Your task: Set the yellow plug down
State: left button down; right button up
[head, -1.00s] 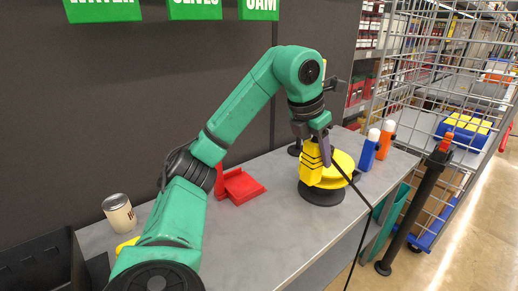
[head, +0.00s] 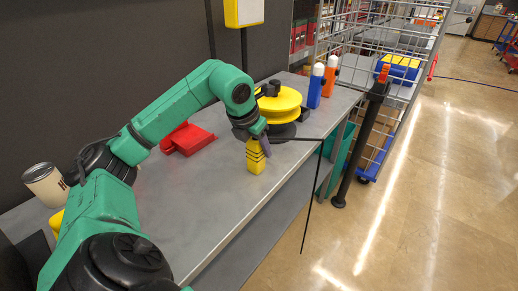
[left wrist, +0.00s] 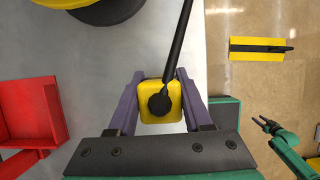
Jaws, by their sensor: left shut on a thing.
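The yellow plug (head: 255,157) has dark stripes and is upright by the grey table's (head: 205,185) front edge, left of the vacuum pump. My left gripper (head: 258,143) is shut on its top from above. In the left wrist view the plug (left wrist: 160,98) sits between the purple fingers, with a black cable (left wrist: 180,38) running off it. I cannot tell whether its bottom touches the table. The pump, a yellow disc (head: 282,104) on a dark base, stands apart behind it. My right gripper (left wrist: 264,124) shows small in the left wrist view; its jaws are unclear.
A red tray-like part (head: 187,139) lies left of the plug. A cream can (head: 45,185) is at the far left. Blue (head: 315,90) and orange (head: 330,77) bottles stand behind the pump. A wire cage cart (head: 385,60) and black post (head: 360,145) are right of the table.

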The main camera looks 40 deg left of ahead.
pick_arm(q)
jog(key=shift+c, duration=1.9)
grip_release()
jog(key=shift+o, duration=0.3)
jog(key=shift+r, duration=0.15)
jog(key=p+v, duration=0.2)
jog(key=v, duration=1)
